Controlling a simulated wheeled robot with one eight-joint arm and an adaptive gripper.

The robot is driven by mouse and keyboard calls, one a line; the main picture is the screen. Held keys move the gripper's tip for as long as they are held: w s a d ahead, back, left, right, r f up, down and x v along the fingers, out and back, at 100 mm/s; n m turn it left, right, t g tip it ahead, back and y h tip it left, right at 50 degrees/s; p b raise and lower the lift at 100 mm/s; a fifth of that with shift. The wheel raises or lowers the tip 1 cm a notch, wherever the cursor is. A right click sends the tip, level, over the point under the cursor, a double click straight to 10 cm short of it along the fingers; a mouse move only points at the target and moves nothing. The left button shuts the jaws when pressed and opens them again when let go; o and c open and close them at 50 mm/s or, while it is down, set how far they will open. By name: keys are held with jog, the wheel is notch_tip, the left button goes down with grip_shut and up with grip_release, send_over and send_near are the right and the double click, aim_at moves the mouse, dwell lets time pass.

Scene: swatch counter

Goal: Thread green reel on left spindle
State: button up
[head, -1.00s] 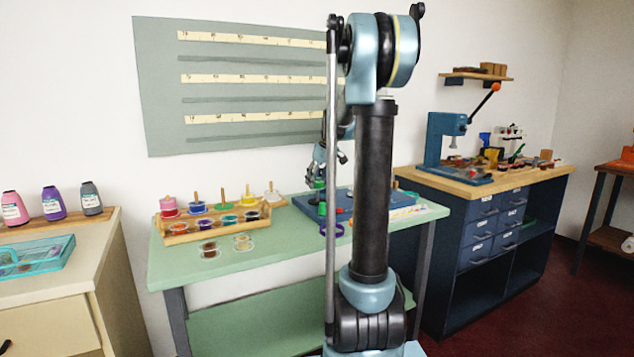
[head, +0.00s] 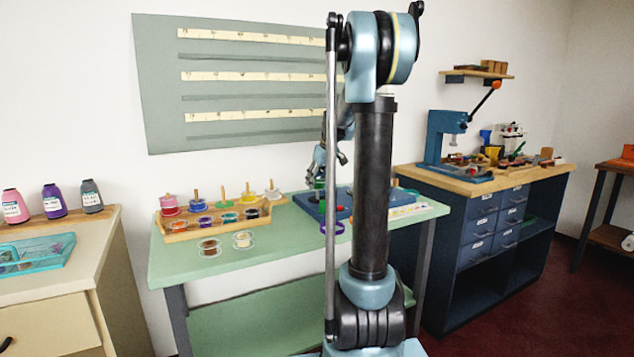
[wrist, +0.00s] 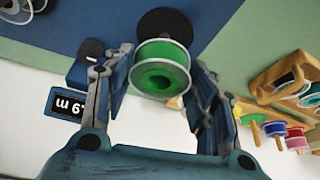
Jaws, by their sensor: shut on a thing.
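The green reel (wrist: 160,52) is between the two fingers of my gripper (wrist: 162,84) in the wrist view, and the gripper is shut on it. The reel has clear flanges and a round hub hole that faces the camera. A dark round disc (wrist: 164,22) shows just beyond the reel, partly covered by it; I cannot tell whether they touch. In the head view my gripper (head: 329,166) is over the blue base (head: 313,208) on the green table. My arm hides much of that base there, and I cannot make out the left spindle.
A wooden rack (head: 183,231) with several coloured reels and pegs stands left on the green table (head: 190,268). Loose clear-rimmed reels (head: 209,246) lie before it. A purple ring (head: 337,228) is near the table's front edge. A length display (wrist: 68,106) shows in the wrist view.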

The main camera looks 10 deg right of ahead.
jog(key=shift+f, duration=0.7)
jog(key=o, duration=1.1)
jog(key=shift+r, duration=0.1)
jog(key=shift+r, duration=3.45)
